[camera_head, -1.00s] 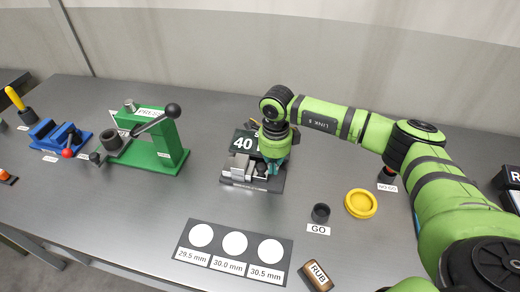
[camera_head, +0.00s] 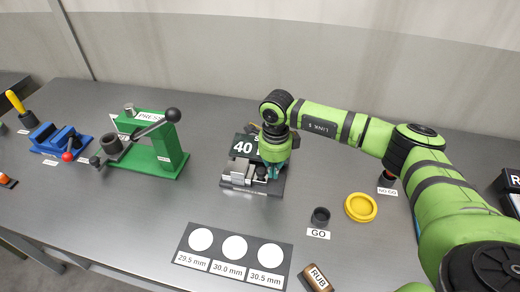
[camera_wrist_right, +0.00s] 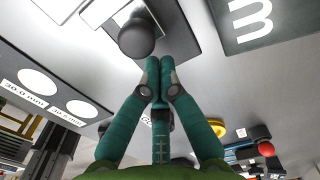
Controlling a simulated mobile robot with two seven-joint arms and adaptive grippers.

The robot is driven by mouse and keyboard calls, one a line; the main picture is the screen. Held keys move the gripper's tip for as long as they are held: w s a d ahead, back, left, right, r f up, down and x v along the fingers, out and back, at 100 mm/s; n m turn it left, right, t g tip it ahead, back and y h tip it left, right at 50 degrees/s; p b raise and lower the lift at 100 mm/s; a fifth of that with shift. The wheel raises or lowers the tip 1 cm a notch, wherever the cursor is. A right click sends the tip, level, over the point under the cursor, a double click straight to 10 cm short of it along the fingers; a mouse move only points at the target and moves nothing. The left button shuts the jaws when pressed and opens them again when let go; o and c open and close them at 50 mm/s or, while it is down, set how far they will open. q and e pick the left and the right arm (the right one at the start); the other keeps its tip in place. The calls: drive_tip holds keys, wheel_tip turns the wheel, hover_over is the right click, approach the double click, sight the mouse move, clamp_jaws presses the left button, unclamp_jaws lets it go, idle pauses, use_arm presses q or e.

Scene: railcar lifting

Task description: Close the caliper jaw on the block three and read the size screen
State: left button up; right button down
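The caliper (camera_head: 238,172) stands on a dark base in the middle of the table, with grey metal jaws. Its dark size screen (camera_head: 243,146) shows a white "40"; my gripper hides the rest. My right gripper (camera_head: 272,165) is low at the caliper's right side. In the right wrist view its teal fingers (camera_wrist_right: 160,66) are together at the tips, with nothing visible between them. A black round knob (camera_wrist_right: 136,38) lies just beyond the fingertips; contact is unclear. I cannot make out block three. My left gripper is not in view.
A mat marked 29.5, 30.0 and 30.5 mm (camera_head: 215,266) lies in front. A GO ring (camera_head: 320,216), yellow dish (camera_head: 361,207) and RUB block (camera_head: 316,277) are to the right. A green press (camera_head: 150,150) and blue vise (camera_head: 60,140) stand left.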

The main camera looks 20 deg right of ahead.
idle(0.4)
drive_tip(key=shift+w+a+b, duration=0.3)
drive_tip(key=shift+a, duration=0.1)
drive_tip(key=shift+d+r, duration=0.1)
idle(0.5)
drive_tip(key=shift+s+d+r+p, duration=0.2)
drive_tip(key=shift+d+p, duration=0.05)
drive_tip(key=shift+p, duration=0.15)
drive_tip(key=shift+s+d+r, duration=0.3)
drive_tip(key=shift+s+d, duration=0.15)
drive_tip(key=shift+d, duration=0.05)
wheel_tip(320, 180, up, 7)
drive_tip(key=p, duration=0.4)
